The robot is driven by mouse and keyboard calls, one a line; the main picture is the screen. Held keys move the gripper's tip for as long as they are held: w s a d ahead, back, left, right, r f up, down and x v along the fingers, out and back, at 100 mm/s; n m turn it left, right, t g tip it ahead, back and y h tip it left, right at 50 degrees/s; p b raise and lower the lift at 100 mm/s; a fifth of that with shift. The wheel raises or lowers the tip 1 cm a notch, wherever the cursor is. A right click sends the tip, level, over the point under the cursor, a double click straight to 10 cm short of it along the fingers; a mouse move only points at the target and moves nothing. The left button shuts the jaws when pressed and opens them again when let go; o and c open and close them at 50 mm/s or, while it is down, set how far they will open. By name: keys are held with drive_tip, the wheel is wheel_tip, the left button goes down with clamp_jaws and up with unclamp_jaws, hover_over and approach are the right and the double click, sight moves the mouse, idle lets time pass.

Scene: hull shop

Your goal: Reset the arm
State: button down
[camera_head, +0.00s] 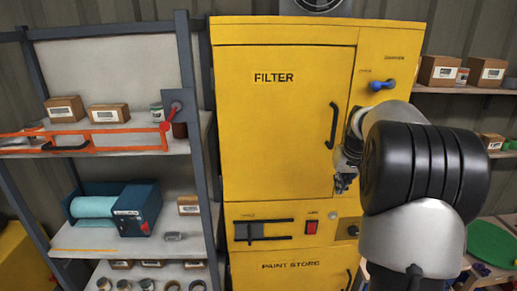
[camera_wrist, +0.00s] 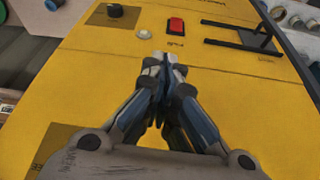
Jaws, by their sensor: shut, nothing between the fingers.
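My gripper (camera_head: 343,180) is in front of the right part of a yellow cabinet (camera_head: 285,170), below the black handle of the FILTER door. Much of my arm covers the cabinet's right side in the head view. In the wrist view my gripper (camera_wrist: 161,65) has its fingertips together, with nothing between them. It points toward the cabinet's control strip, near a white round button (camera_wrist: 145,34) and a red switch (camera_wrist: 176,26). I cannot tell how far the fingertips are from the cabinet face.
The FILTER door (camera_head: 275,130) looks closed. A blue lever (camera_head: 382,85) sits at the upper right of the cabinet. A shelf rack (camera_head: 185,60) at left has an orange bar (camera_head: 100,146) across its front. Shelves with boxes (camera_head: 438,70) stand at right.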

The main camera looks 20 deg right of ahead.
drive_tip(key=s+a+f+n+b, duration=0.1)
drive_tip(key=s+a+f+b, duration=0.2)
drive_tip(key=a+b, duration=0.55)
drive_tip(key=s+a+f+n+b, duration=0.2)
drive_tip(key=s+a+b, duration=0.2)
drive_tip(key=a, duration=1)
drive_tip(key=s+a+f+n+y+b, duration=0.2)
drive_tip(key=s+a+f+b, duration=1)
drive_tip(key=s+f, duration=0.5)
drive_tip(key=s+a, duration=0.2)
drive_tip(key=shift+a+f+n+t, duration=0.3)
drive_tip(key=shift+a, duration=0.05)
drive_tip(key=shift+s+d, duration=0.1)
